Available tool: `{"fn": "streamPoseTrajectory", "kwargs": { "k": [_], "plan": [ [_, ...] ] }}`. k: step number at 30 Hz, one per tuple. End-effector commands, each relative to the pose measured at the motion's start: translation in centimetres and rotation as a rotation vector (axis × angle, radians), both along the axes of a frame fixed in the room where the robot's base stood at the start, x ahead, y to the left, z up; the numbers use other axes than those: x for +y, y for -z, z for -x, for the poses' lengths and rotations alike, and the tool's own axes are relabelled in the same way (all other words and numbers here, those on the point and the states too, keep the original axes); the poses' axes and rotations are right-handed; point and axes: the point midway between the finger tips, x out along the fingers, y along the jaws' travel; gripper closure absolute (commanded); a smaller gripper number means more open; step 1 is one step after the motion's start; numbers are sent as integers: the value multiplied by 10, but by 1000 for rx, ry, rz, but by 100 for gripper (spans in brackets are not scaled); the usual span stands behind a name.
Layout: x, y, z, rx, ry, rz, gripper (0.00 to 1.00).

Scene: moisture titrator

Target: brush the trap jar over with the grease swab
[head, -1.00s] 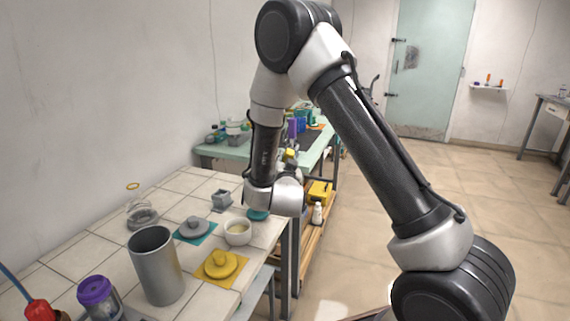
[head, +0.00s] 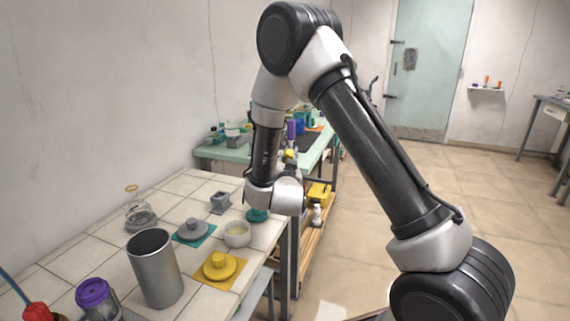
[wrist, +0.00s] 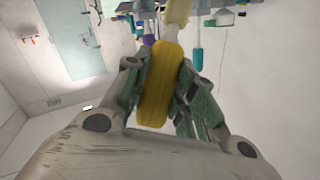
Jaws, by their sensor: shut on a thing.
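My gripper (wrist: 160,75) is shut on a thick yellow handle (wrist: 160,90) in the wrist view. A pale, cream-coloured part at the handle's far end points away from me, so this looks like the grease swab. A clear glass jar with a yellow ring on top (head: 140,216) stands at the bench's back left. A glass jar with a purple lid (head: 95,294) stands at the front left. I cannot tell which is the trap jar.
A grey lid (head: 193,230), a yellow knobbed lid (head: 220,266), a white bowl (head: 237,234) and a small grey block (head: 219,202) occupy the bench (head: 187,187). A cluttered green-topped table stands behind.

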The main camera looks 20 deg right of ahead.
Motion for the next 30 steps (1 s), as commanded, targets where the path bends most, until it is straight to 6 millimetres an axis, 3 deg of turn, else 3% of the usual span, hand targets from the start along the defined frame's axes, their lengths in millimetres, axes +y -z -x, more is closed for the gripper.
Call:
{"fn": "streamPoseTrajectory", "kwargs": {
  "k": [30],
  "plan": [
    [-11,0,-21,0,0,0,100]
  ]
}}
